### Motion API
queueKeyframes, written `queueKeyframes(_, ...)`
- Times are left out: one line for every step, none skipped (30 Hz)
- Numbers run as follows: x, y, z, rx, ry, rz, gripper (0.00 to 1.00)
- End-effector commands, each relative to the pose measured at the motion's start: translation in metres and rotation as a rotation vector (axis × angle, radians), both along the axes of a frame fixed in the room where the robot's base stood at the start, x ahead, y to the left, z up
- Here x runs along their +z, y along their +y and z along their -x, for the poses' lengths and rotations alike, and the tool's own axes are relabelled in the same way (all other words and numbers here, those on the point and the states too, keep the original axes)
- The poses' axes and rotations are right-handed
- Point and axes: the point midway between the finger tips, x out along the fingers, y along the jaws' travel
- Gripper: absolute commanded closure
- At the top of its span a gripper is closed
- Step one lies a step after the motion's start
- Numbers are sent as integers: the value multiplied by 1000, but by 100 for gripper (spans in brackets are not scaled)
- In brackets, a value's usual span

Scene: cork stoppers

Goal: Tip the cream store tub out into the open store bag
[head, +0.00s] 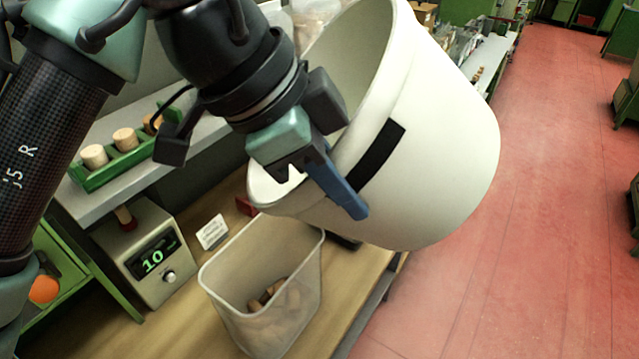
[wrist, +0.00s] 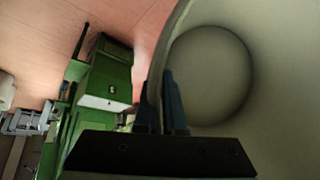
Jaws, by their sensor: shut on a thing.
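The cream store tub (head: 440,150) is tilted on its side in the head view, its mouth facing left and its lower rim over the bench. My gripper (head: 338,188) is shut on the tub's rim, one blue finger outside the wall by a dark strip. The wrist view shows the fingers (wrist: 174,105) astride the rim and the tub's inside (wrist: 210,75), with a bare floor and no corks seen. A translucent, open-topped container, apparently the open store bag (head: 225,275), stands upright below the tub's lip, apart from it. Several corks (head: 270,292) lie low inside it.
A device (head: 140,250) with a display reading 10 stands left of the bag, with a small white card (head: 212,232) between them. A green rack (head: 110,175) of corks sits on the shelf above. Open red floor (head: 540,200) lies to the right.

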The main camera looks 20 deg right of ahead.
Motion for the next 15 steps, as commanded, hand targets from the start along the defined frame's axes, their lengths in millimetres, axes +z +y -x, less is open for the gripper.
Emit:
queueKeyframes(12,-4,1,-2,-18,-50,100)
queueKeyframes(13,-7,1,-4,-22,-77,100)
queueKeyframes(17,-10,2,-4,-30,-111,100)
queueKeyframes(19,-12,2,-3,-36,-138,100)
queueKeyframes(22,-13,3,-3,-43,-164,100)
queueKeyframes(25,-15,3,-5,-45,-196,100)
queueKeyframes(26,-16,4,-5,-50,-223,100)
queueKeyframes(28,-16,4,-4,-58,-249,100)
queueKeyframes(30,-18,4,-5,-65,-285,100)
queueKeyframes(31,-18,4,-5,-70,-312,100)
queueKeyframes(32,-19,4,-5,-76,-340,100)
queueKeyframes(35,-20,4,-4,-85,-374,100)
queueKeyframes(36,-21,5,-5,-90,-404,100)
queueKeyframes(37,-22,5,-5,-95,-432,100)
queueKeyframes(40,-23,5,-4,-106,-468,100)
